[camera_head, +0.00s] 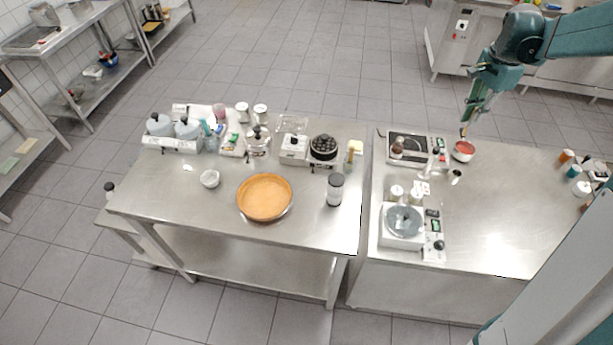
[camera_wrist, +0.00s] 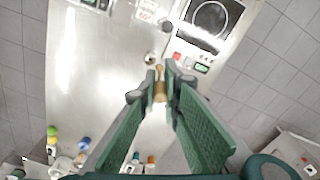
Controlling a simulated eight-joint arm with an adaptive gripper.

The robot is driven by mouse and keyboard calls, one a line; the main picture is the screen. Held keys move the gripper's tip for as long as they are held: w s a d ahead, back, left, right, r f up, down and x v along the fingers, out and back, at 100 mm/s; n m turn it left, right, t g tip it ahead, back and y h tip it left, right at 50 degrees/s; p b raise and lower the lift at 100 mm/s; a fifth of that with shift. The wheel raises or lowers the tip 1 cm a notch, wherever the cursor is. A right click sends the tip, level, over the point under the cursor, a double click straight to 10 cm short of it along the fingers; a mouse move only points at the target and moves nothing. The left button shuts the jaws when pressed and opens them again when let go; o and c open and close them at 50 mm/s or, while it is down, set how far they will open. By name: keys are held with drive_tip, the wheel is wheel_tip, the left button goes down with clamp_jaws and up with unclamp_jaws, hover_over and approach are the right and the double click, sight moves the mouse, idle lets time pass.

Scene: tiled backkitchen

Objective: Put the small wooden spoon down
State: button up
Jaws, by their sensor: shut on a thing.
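My gripper (camera_head: 470,112) is at the upper right in the head view, above the far edge of the right steel counter. In the wrist view its green fingers (camera_wrist: 162,72) are closed on the small wooden spoon (camera_wrist: 160,91), a short tan piece between the tips. In the head view the spoon (camera_head: 463,131) is a thin brown bit below the fingers, over or near a small bowl with red contents (camera_head: 463,151). I cannot tell whether the spoon touches the bowl. Much of the spoon is hidden by the fingers.
A hob (camera_head: 409,147) stands left of the bowl, and a white scale-like device (camera_head: 402,225) stands nearer. Small jars (camera_head: 567,157) line the counter's right end. The counter's middle right (camera_head: 510,220) is clear.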

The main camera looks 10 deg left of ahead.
drive_tip(key=s+a+n, duration=0.1)
drive_tip(key=a+n, duration=0.8)
drive_tip(key=a, duration=4.3)
drive_tip(key=s+a+n, duration=0.4)
drive_tip(key=s+a, duration=1.1)
drive_tip(key=a, duration=0.5)
drive_tip(key=s+a+n, duration=0.4)
drive_tip(key=s+a, duration=1)
drive_tip(key=a, duration=0.5)
wheel_tip(320, 180, down, 11)
drive_tip(key=shift+s+a, duration=0.25)
drive_tip(key=shift+s, duration=0.05)
drive_tip(key=shift+f, duration=0.2)
wheel_tip(320, 180, down, 6)
